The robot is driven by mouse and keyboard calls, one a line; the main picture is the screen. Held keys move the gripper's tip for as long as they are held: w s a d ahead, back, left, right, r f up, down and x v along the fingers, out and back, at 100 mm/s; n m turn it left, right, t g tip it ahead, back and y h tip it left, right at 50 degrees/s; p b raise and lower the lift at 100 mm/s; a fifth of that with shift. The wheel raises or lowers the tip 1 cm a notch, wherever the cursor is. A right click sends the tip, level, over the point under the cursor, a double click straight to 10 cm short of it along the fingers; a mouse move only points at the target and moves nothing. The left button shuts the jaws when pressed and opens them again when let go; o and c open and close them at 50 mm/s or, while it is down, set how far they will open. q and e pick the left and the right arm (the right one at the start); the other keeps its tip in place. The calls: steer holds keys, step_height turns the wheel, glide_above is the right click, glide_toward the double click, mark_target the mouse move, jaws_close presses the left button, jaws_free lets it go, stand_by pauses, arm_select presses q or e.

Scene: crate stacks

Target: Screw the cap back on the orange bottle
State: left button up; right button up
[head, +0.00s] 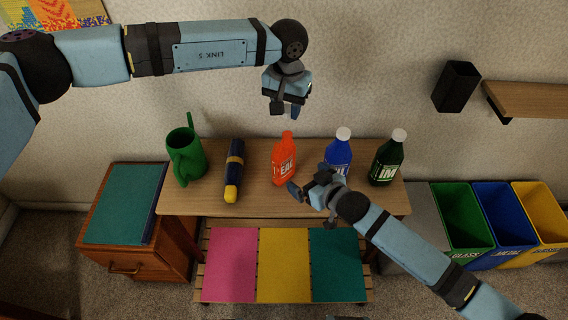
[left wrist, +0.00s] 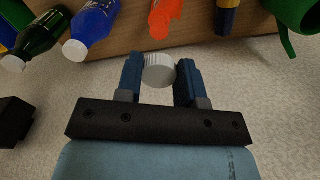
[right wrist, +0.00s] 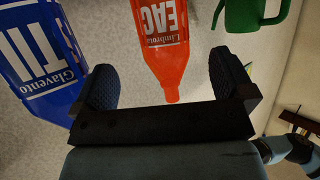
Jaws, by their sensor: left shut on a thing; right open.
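The orange bottle (head: 284,160) stands upright and uncapped on the wooden table, with its bare neck on top. It also shows in the right wrist view (right wrist: 163,45) and at the top of the left wrist view (left wrist: 165,17). My left gripper (head: 288,110) is above and behind the bottle, shut on a white ribbed cap (left wrist: 159,71). My right gripper (head: 306,180) is open at the bottle's front right. In the right wrist view the bottle appears between its spread fingers, with no grip on it.
A blue bottle (head: 338,152) and a dark green bottle (head: 387,162), both white-capped, stand to the right. A bench (head: 285,265) stands in front, and bins (head: 465,220) at the right.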

mark_target(287, 164)
steer(key=x, duration=0.9)
steer(key=shift+a, duration=0.15)
steer(key=c, duration=1.2)
arm_select(q)
steer(key=shift+w+f, duration=0.15)
steer(key=shift+f, duration=2.35)
arm_select(e)
steer(key=shift+c, duration=0.2)
arm_select(q)
steer(key=shift+f, duration=0.9)
steer(key=shift+f, duration=0.55)
